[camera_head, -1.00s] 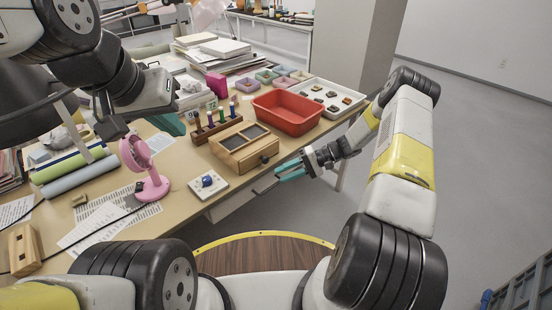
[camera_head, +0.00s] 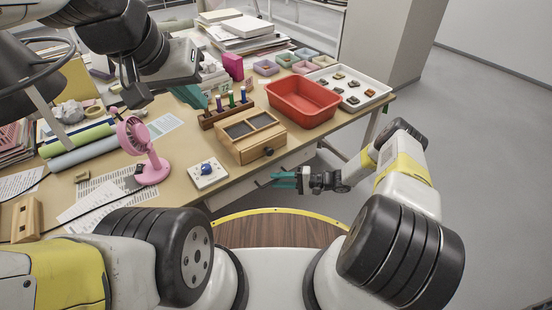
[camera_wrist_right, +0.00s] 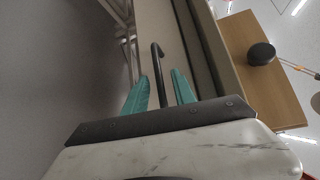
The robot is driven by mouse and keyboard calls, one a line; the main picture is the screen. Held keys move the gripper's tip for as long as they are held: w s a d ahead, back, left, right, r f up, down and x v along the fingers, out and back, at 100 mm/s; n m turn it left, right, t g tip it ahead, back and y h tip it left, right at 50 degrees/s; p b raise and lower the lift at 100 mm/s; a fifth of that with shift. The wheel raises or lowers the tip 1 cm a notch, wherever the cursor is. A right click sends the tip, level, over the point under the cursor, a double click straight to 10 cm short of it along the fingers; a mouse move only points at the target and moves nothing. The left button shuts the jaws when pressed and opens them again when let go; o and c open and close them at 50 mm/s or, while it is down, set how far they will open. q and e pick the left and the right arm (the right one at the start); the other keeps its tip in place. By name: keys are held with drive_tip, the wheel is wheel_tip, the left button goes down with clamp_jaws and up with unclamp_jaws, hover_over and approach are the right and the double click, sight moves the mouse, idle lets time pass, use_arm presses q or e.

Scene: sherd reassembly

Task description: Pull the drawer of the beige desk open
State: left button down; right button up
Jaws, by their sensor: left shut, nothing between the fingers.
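The beige desk (camera_head: 185,192) runs along the left and centre of the head view. Its drawer front (camera_head: 232,193) lies under the front edge and looks closed. In the right wrist view, a dark bar handle (camera_wrist_right: 157,62) stands out from the pale drawer front (camera_wrist_right: 165,20). My right gripper (camera_head: 274,180) is at the desk front; in the wrist view its teal fingers (camera_wrist_right: 160,85) are apart, with the handle's end between them. I cannot tell whether they touch it. My left gripper (camera_head: 192,97) is shut and empty above the desktop, partly hidden by its arm.
A wooden box with a black knob (camera_head: 250,138), a red tray (camera_head: 304,100), a white tray of sherds (camera_head: 372,98), a pink fan (camera_head: 150,165) and a white pad with a blue knob (camera_head: 207,172) stand on the desk. Open floor (camera_head: 475,190) lies to the right.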

drive_tip(key=shift+a+f, duration=0.1)
drive_tip(key=shift+a, duration=0.45)
drive_tip(key=shift+c, duration=0.4)
clamp_jaws()
idle(0.6)
